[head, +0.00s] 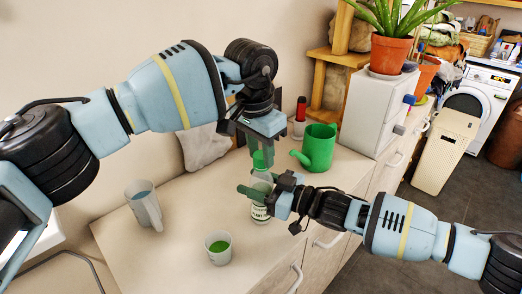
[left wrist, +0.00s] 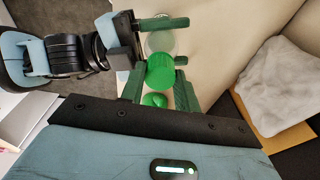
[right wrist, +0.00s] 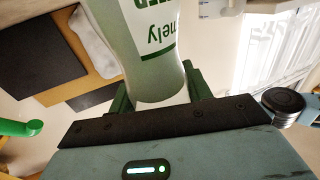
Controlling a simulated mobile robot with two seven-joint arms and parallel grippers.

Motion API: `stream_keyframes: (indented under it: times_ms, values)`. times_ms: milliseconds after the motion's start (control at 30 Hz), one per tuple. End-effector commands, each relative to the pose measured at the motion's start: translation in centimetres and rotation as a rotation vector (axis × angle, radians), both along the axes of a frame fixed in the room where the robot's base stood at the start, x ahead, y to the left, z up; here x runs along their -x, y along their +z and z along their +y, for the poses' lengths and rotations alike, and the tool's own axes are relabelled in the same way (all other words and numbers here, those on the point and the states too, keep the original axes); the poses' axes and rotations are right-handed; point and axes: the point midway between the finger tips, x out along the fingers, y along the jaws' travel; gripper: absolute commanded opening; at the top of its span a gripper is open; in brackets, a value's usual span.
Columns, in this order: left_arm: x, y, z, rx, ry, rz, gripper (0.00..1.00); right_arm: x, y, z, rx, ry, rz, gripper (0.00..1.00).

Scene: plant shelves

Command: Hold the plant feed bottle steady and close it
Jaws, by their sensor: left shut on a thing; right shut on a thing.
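The plant feed bottle (head: 260,212), pale and translucent with a white label, stands upright on the worktop. My right gripper (head: 258,190) is shut around its upper body; the bottle (right wrist: 155,55) also fills the space between the fingers in the right wrist view. My left gripper (head: 260,150) is above the bottle, pointing down, shut on the green cap (head: 262,160). The cap (left wrist: 160,72) shows between the left fingers in the left wrist view, with the bottle beyond it. The cap is over the bottle's top; I cannot tell whether they touch.
A green watering can (head: 318,148) stands behind and right of the bottle. A cup with green liquid (head: 217,250) is at the front, and a grey jug (head: 144,205) at the left. A white drawer box (head: 372,110) with a potted aloe (head: 388,52) stands at the back right.

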Motion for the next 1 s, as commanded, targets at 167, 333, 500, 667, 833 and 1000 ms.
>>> stream_keyframes:
  times_ms: [167, 333, 500, 667, 833, 1000]
  values:
    - [0.0, 0.1, 0.0, 0.002, -0.006, 0.0, 0.11, 0.0, -0.1, 0.0, 0.002, -0.001, 0.001, 0.0]
    - [0.0, 0.1, 0.0, 0.001, -0.005, 0.0, 0.39, 0.0, -0.1, 0.0, 0.002, -0.001, 0.001, 0.0]
    - [0.0, 0.1, 0.0, 0.001, -0.004, 0.0, 0.53, 0.0, -0.1, 0.0, 0.002, -0.001, 0.001, 0.0]
    - [0.0, 0.0, 0.0, 0.0, -0.004, 0.0, 0.53, 0.0, -0.1, 0.0, 0.001, -0.001, 0.0, 0.0]
    - [0.0, 0.6, 0.0, 0.001, -0.003, -0.002, 0.53, 0.0, -0.1, 0.0, 0.001, -0.001, 0.0, 0.0]
    - [0.0, 2.5, -0.1, 0.002, -0.003, -0.002, 0.53, 0.0, -0.1, 0.0, 0.002, -0.001, 0.001, 0.0]
